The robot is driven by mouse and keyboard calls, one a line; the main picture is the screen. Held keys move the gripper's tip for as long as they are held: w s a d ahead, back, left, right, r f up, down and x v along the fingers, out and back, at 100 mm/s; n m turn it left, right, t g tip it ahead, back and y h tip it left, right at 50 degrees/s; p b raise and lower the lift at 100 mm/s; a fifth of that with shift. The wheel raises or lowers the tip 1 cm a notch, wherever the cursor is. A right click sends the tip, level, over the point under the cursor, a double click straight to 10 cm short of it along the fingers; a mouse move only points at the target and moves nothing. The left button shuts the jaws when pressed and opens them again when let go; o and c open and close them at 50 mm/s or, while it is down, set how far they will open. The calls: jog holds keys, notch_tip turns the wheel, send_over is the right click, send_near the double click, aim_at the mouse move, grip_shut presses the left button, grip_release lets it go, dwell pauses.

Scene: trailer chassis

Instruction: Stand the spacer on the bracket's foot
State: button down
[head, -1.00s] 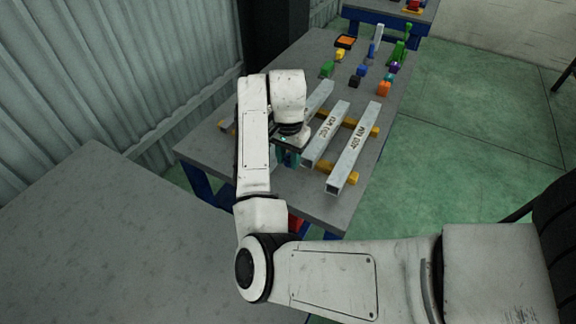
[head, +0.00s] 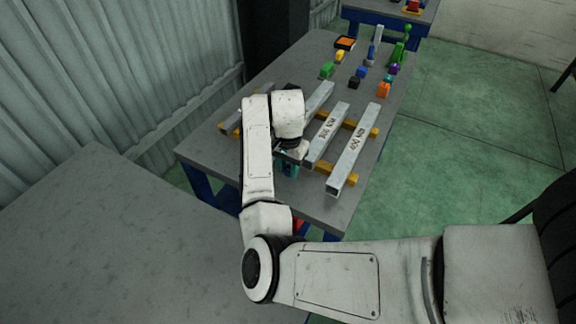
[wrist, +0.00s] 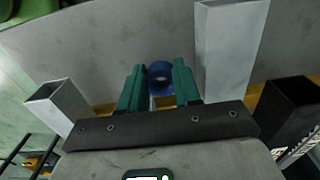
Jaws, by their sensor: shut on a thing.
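My gripper (wrist: 158,88) has teal fingers, shut on a blue ring-shaped piece, which I take to be the spacer (wrist: 159,70). In the wrist view its round opening shows between the fingertips.
Grey square tubes (head: 352,152) lie on yellow supports (head: 351,179) on the workbench (head: 300,201), close to my gripper. Small coloured pieces, including a green block (head: 327,70) and an orange one (head: 383,90), stand farther back. A corrugated wall (head: 110,75) runs along the left.

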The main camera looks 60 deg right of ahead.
jog(key=shift+f, duration=0.25)
jog(key=c, duration=1.1)
grip_release()
jog(key=shift+r, duration=0.15)
